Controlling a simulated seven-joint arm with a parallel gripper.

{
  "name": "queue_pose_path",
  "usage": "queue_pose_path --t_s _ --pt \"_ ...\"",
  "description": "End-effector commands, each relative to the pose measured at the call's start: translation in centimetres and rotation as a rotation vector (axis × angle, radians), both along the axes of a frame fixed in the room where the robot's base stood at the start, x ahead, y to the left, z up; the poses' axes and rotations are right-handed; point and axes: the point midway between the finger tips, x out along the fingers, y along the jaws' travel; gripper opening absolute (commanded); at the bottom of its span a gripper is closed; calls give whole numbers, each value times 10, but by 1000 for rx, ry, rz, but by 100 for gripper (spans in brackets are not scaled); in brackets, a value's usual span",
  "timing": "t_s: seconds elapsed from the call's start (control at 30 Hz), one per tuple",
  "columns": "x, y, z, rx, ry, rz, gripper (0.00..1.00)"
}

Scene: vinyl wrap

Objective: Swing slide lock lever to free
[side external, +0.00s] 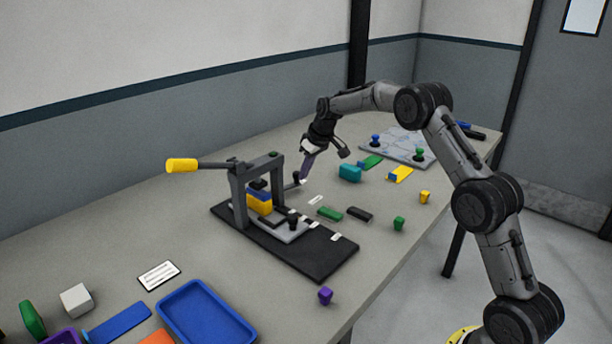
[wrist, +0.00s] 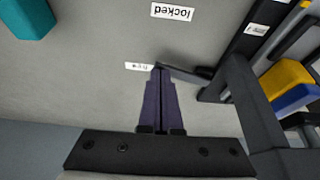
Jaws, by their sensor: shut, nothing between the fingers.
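The dark fixture (side external: 240,205) stands on a black base plate (side external: 325,252), with a yellow and blue block (side external: 259,201) inside its frame. A thin dark lever (side external: 291,184) sticks out from the frame's far side; it shows in the wrist view (wrist: 187,76), its outer end at my fingertips. My gripper (side external: 304,179) points down there, its purple fingers (wrist: 158,68) shut together and empty. The tips seem to touch or nearly touch the lever end; I cannot tell which. A "locked" label (wrist: 172,12) lies on the table. A smaller label (wrist: 139,66), probably "free", lies beside the fingertips.
A teal block (side external: 349,173) stands right of my gripper, also in the wrist view (wrist: 28,17). A yellow-ended handle (side external: 182,165) juts left from the frame top. Green and black pieces (side external: 345,214) lie right of the fixture. A blue tray (side external: 205,315) is at front left.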

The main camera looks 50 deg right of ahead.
Motion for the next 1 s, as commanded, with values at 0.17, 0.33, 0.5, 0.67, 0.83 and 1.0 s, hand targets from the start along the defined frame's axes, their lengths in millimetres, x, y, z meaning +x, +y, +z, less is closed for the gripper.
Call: queue_pose_path --t_s 0.17,0.33,0.5,0.67,0.83,1.0 --pt "10 -6 0 -1 0 115 0" --pt "16 -8 0 -1 1 120 0" --pt "20 -10 0 -2 0 119 0" --pt "21 -10 0 -2 1 118 0" --pt "21 -10 0 -2 2 118 0" --pt "21 -10 0 -2 1 118 0"
